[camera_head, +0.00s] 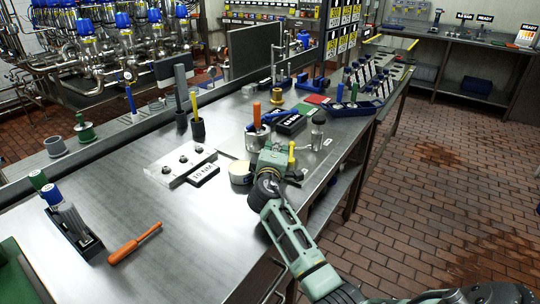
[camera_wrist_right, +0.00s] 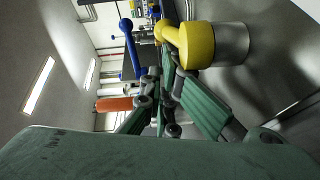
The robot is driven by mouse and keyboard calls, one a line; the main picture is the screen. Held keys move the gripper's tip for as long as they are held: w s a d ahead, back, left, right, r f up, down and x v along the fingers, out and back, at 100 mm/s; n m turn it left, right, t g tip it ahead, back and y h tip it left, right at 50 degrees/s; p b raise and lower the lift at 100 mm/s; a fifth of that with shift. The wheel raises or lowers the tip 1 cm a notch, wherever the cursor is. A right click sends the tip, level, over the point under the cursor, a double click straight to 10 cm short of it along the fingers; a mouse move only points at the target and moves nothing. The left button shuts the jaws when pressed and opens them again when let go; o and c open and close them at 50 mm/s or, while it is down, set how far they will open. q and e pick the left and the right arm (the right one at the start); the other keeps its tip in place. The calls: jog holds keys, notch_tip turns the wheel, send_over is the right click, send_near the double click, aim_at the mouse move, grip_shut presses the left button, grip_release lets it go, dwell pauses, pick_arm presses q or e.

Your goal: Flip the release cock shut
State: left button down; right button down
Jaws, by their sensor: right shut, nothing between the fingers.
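A yellow lever (camera_head: 291,153) stands just right of my right gripper in the head view. In the right wrist view a yellow handle (camera_wrist_right: 199,44) sits on a silver cylindrical body (camera_wrist_right: 231,44), close beside the fingers. This looks like the release cock, but I cannot be sure. My right gripper (camera_head: 271,157) is shut and empty at the bench's right side; its fingers also show in the wrist view (camera_wrist_right: 167,92). The gripper hides part of the fitting in the head view. I cannot tell whether the fingers touch the lever. My left gripper is not in view.
An orange handle (camera_head: 257,115) stands upright on a silver body just beyond the gripper.

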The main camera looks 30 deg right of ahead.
jog(key=shift+s+d+f, duration=0.15)
jog(key=shift+s+d, duration=0.05)
jog(key=shift+d, duration=0.1)
jog(key=v, duration=1.1)
jog(key=shift+s+a, duration=0.2)
jog(key=shift+a, duration=0.4)
